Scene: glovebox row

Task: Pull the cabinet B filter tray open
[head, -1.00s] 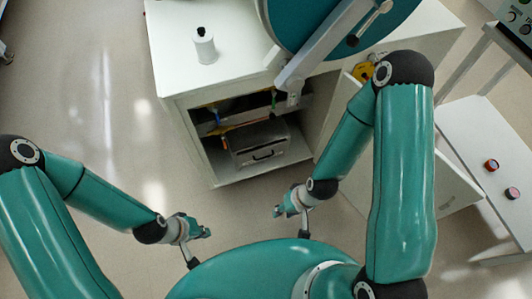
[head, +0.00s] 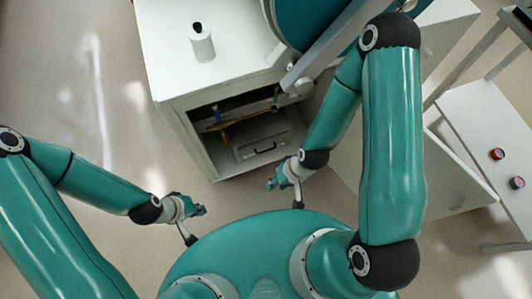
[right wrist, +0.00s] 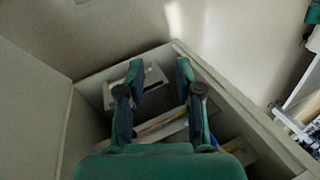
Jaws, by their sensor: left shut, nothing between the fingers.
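The filter tray (head: 250,155) is a grey box with a black handle (head: 266,150) on its front. It sits low inside the open white cabinet (head: 200,145) and looks pushed in. My right gripper (head: 273,184) is in front of the cabinet opening, just short of the tray front and apart from the handle. In the right wrist view its two fingers (right wrist: 159,68) are spread with nothing between them, and the tray front (right wrist: 112,95) shows beyond, partly hidden by a finger. My left gripper (head: 203,210) is shut and empty, left of my body, over the floor.
The cabinet's open door (head: 450,165) stands to the right, behind my right arm. Coloured parts (head: 225,125) lie above the tray. A white canister (head: 201,43) stands on the cabinet top. A low table (head: 480,125) with two knobs is at far right. Floor at left is clear.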

